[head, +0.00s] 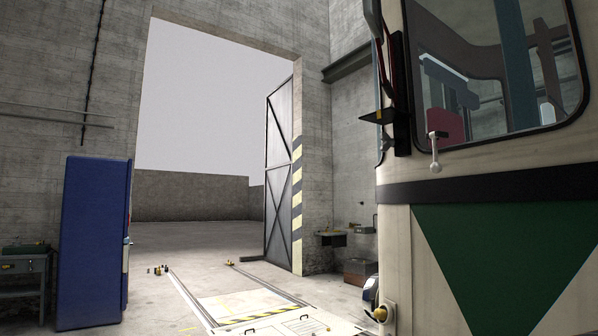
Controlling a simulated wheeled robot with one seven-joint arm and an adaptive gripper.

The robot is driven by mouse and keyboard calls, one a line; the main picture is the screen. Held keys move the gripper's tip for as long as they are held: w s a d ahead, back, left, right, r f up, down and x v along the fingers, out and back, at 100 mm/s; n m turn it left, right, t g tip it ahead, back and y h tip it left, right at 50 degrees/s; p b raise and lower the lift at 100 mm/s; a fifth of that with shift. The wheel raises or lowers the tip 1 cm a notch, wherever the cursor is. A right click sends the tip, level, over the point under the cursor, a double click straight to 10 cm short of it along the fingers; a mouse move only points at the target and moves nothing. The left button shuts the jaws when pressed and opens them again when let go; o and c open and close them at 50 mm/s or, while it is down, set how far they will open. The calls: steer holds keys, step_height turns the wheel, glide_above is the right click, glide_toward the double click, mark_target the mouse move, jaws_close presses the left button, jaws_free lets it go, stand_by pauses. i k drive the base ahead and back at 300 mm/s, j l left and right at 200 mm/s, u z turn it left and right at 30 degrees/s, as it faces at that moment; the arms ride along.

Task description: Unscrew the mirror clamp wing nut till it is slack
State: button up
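The tram (490,190) fills the right side of the head view, cream with a dark band, a green triangle and a large window. A dark vertical bracket (401,95) stands at its left edge, with a dark mirror-like part (373,18) at the top. A dark flat arm (375,117) sticks out left from the bracket and carries a small yellowish spot. I cannot tell whether that spot is the wing nut; the clamp is too small to make out. My gripper is not in view.
A blue cabinet (92,243) stands at the left, beside a grey workbench (24,268). An open doorway with a metal door leaf (279,170) lies behind. Floor rails and a yellow-black striped edge (266,314) run in front. Boxes (358,271) sit by the wall.

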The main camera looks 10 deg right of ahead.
mark_target(389, 142)
steer(key=i, duration=1)
steer(key=i+j+z, duration=0.15)
steer(key=i, duration=0.85)
steer(key=i+z, duration=0.25)
